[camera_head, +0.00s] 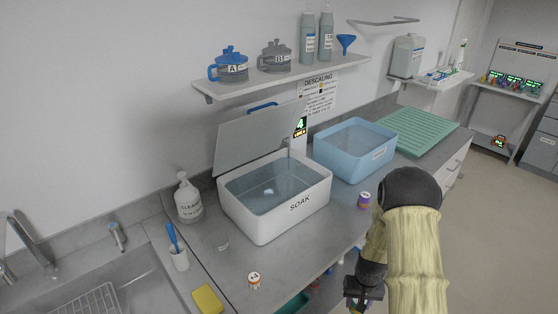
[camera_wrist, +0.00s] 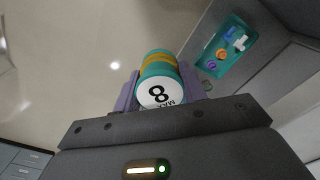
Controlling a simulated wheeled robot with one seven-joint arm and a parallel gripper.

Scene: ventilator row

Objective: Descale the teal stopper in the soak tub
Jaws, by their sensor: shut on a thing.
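My gripper (camera_wrist: 161,96) is shut on the teal stopper (camera_wrist: 155,68), seen in the wrist view. The stopper is a teal cylinder with an orange band and a white end face marked 8. In the head view my gripper (camera_head: 364,292) is low at the bottom right, in front of the counter edge; the stopper is hard to make out there. The white soak tub (camera_head: 301,217), labelled SOAK, stands on the counter, apart from my gripper. Its lid (camera_head: 255,140) is tilted up, and liquid with a small pale spot shows inside. A display (camera_head: 300,126) beside it reads 4.
A blue tub (camera_head: 375,170) and a green ribbed mat (camera_head: 420,130) lie right of the soak tub. A purple jar (camera_head: 364,200) and a small white-and-orange piece (camera_head: 254,280) stand near the counter edge. A teal tray (camera_wrist: 226,45) holds coloured pieces. A pump bottle (camera_head: 188,201) stands left.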

